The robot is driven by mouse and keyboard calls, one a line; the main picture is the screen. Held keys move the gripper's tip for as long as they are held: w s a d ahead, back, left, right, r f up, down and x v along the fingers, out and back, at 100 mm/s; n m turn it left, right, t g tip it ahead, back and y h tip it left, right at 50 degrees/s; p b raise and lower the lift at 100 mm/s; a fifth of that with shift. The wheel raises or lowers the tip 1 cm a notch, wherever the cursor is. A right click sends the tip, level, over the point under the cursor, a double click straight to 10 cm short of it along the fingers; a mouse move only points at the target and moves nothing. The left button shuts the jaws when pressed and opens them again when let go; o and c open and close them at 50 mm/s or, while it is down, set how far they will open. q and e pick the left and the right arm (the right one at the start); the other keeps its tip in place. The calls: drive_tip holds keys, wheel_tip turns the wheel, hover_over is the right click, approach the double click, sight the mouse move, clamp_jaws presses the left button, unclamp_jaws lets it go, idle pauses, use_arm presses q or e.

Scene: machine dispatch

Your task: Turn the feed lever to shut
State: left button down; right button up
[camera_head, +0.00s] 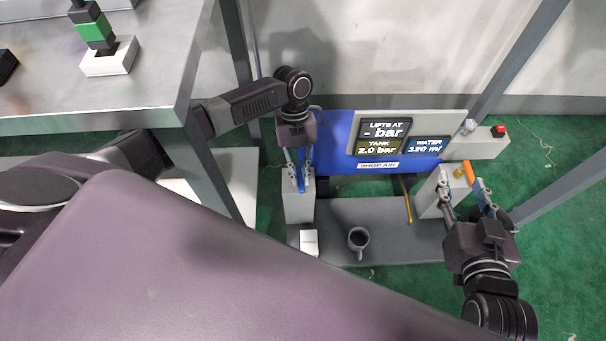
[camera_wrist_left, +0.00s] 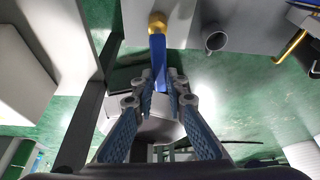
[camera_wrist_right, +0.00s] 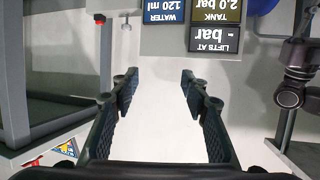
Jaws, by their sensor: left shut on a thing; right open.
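A blue lever (camera_wrist_left: 158,55) with a brass hub (camera_wrist_left: 157,22) shows in the left wrist view. My left gripper (camera_wrist_left: 162,84) is shut on its blue handle, one finger on each side. In the head view the blue lever (camera_head: 302,183) stands by a light grey box, left of the blue panel, under my left gripper (camera_head: 296,168). No label naming it as the feed lever is readable. My right gripper (camera_head: 464,188) is open and empty by the right grey box. An orange handle (camera_head: 468,172) with a brass part shows beside its fingers; whether they touch cannot be told.
The blue panel (camera_head: 335,150) has displays reading "LIFTS AT - bar", "TANK 2.0 bar" and "WATER 120 ml". A dark mug (camera_head: 358,239) and a small white block (camera_head: 309,241) sit on the grey base (camera_head: 400,250). A metal table (camera_head: 110,85) is at upper left; frame posts stand around.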

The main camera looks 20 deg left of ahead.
use_arm(q)
drive_tip(key=shift+a+m+y, duration=0.25)
drive_tip(key=shift+m+y, duration=0.05)
drive_tip(key=shift+m, duration=0.5)
use_arm(e)
drive_tip(key=shift+w+a+r+t, duration=0.1)
drive_tip(key=shift+w+r+t, duration=0.1)
drive_tip(key=shift+r, duration=0.2)
drive_tip(key=shift+w+a+r+t, duration=0.1)
drive_tip(key=shift+r+t, duration=0.1)
drive_tip(key=shift+r, duration=0.15)
use_arm(q)
drive_tip(key=c, duration=1.9)
unclamp_jaws()
drive_tip(key=shift+s, duration=0.1)
drive_tip(key=shift+c, duration=0.2)
drive_tip(key=shift+r, duration=0.1)
drive_tip(key=v, duration=1.1)
drive_tip(key=shift+w+r, duration=0.3)
drive_tip(key=shift+r, duration=0.05)
